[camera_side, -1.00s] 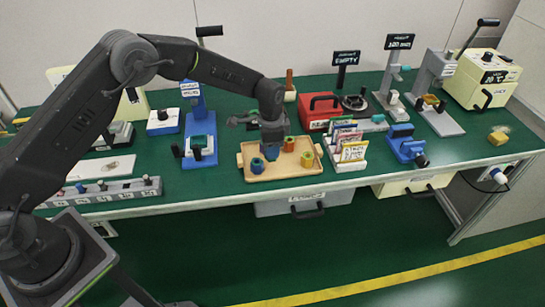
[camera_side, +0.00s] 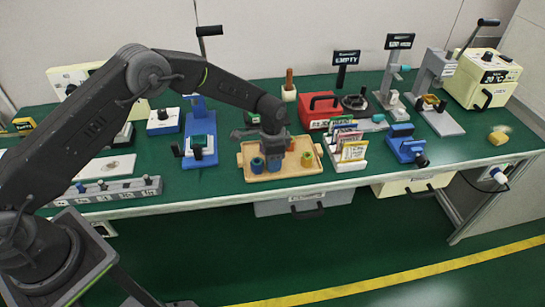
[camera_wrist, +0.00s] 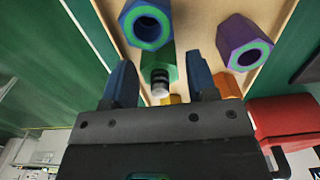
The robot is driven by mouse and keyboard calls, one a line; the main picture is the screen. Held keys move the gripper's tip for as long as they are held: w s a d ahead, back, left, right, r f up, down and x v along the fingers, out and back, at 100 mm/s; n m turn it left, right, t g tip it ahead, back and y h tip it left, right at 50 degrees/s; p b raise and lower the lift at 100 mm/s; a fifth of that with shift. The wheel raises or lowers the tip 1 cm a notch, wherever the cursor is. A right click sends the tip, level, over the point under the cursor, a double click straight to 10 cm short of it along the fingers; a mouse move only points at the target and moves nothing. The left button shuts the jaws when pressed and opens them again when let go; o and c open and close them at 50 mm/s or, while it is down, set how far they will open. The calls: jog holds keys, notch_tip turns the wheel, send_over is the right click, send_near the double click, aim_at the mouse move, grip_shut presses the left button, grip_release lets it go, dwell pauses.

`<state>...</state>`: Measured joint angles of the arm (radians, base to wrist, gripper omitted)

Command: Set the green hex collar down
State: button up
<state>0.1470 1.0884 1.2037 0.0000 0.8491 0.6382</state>
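The wooden tray (camera_side: 296,176) stands near the table's front edge. My gripper (camera_side: 273,162) is low over its left half. In the wrist view my blue fingers (camera_wrist: 162,72) are spread, with a green hex piece (camera_wrist: 169,58) showing between them. A gap shows between it and the right finger; contact on the left is unclear. A blue hex collar (camera_wrist: 147,27) with a green bore overlaps its far end, and a purple hex collar (camera_wrist: 243,42) is to the right. My gripper hides the green piece in the side view.
A red box (camera_side: 318,110) stands behind.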

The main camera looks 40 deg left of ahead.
jog(key=shift+o, duration=0.5)
jog(key=shift+r, duration=0.1)
